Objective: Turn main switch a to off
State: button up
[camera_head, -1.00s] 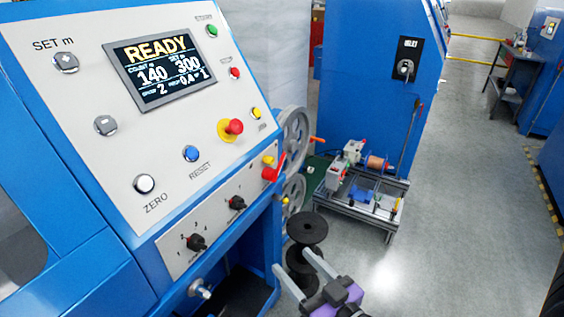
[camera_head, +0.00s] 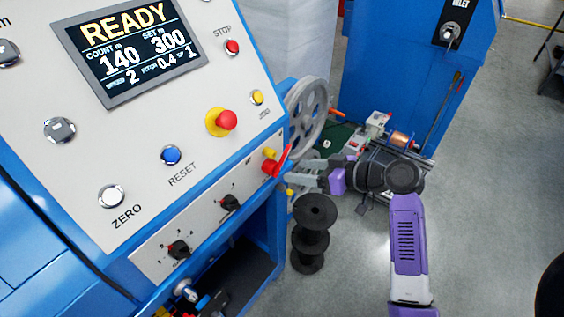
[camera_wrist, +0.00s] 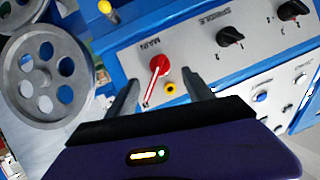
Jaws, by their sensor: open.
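The main switch (camera_head: 271,168) is a red rotary knob with a lever handle, at the right end of the lower grey panel strip. In the wrist view the main switch (camera_wrist: 159,65) sits under the label MAIN, and its lever points down and slightly left, toward my gripper. My gripper (camera_head: 293,173) is just right of the switch in the head view, facing the panel. In the wrist view my gripper (camera_wrist: 161,77) is open, with one finger on each side of the red lever and visible gaps. Nothing is held; contact cannot be confirmed.
A yellow button (camera_wrist: 170,88) is close by the switch. Black selector knobs (camera_head: 230,203) share the strip. A red emergency button (camera_head: 226,120) is above. A grey spoked pulley (camera_head: 307,112) and black spools (camera_head: 315,212) stand to the right.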

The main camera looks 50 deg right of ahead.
aim_at(280, 169)
jog(key=shift+p+x, duration=0.7)
jog(key=shift+x, duration=3.2)
grip_shut()
